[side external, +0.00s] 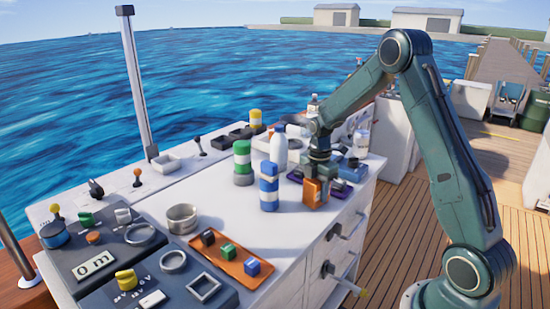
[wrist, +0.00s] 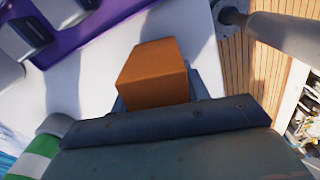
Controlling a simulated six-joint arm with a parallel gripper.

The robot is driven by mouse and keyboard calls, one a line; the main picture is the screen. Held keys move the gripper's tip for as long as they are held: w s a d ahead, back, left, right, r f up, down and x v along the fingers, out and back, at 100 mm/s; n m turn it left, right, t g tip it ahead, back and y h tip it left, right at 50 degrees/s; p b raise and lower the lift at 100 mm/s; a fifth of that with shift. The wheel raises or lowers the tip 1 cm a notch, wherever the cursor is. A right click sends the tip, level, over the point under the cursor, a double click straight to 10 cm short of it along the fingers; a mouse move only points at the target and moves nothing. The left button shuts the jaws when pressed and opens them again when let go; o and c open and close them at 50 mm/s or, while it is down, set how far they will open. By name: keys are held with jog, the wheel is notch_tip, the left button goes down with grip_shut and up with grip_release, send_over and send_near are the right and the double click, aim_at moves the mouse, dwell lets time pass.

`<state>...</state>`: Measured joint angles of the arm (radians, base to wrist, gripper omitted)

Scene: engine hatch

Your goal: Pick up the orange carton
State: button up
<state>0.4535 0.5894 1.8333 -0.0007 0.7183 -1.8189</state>
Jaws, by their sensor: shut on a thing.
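The orange carton (side external: 315,190) is a small upright box near the right edge of the white counter in the side external view. My gripper (side external: 319,172) comes down on it from above and is shut on it. In the wrist view the carton (wrist: 155,72) stands out beyond the dark gripper edge (wrist: 165,120), its orange top and side showing. The fingers are mostly hidden in both views. I cannot tell whether the carton's base touches the counter.
A blue-and-white bottle (side external: 269,187) and a green-and-white bottle (side external: 243,163) stand left of the carton. A purple tray (wrist: 80,38) lies close beside it. An orange tray (side external: 232,262) holds small blocks in front. Handles (side external: 335,233) project from the counter's right side.

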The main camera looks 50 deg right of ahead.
notch_tip(320, 180, up, 20)
jog(key=shift+f, duration=0.25)
dwell(0.3)
dwell(0.5)
